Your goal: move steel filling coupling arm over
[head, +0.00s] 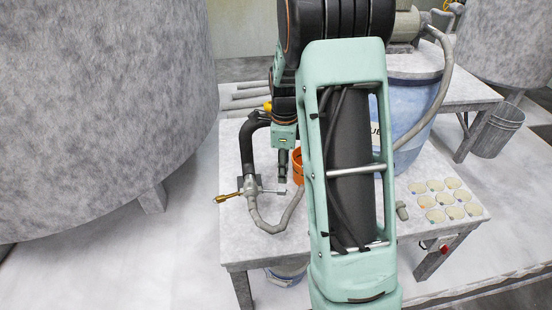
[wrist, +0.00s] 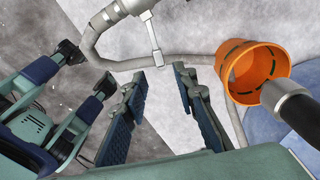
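The steel coupling (head: 250,188) stands on the table left of my arm, with a brass handle (head: 227,198) to its left and a slim steel arm (head: 273,191) to its right.
A grey hose (head: 290,212) loops beside the coupling; a black pipe (head: 247,140) rises behind. An orange cup (wrist: 236,78) stands close right of my fingers. A blue pail (head: 410,110) and several pale discs (head: 434,201) are farther right. The table's front left is clear.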

